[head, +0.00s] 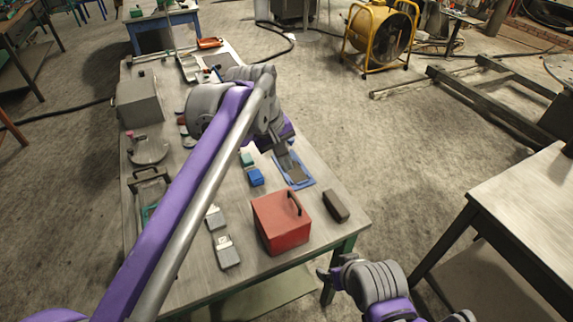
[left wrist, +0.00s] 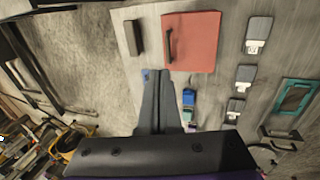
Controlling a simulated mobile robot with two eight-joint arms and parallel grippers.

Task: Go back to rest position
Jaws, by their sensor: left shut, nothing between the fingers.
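My left arm reaches across the head view from the lower left to above the workbench (head: 335,240). Its gripper (head: 292,172) points down over a flat blue-edged item (head: 306,184) and partly hides it; I cannot tell whether it touches it. In the left wrist view the fingers of the left gripper (left wrist: 158,77) lie together with nothing between them. Part of my right arm shows at the bottom right of the head view, beside the bench's front edge. Its fingers do not show clearly.
A red box (head: 280,222) with a black handle, a dark block (head: 335,205) and a blue item (head: 256,177) stand near the gripper. A grey box (head: 139,101) is farther back. Another table (head: 530,210) is at the right. Open floor lies between the tables.

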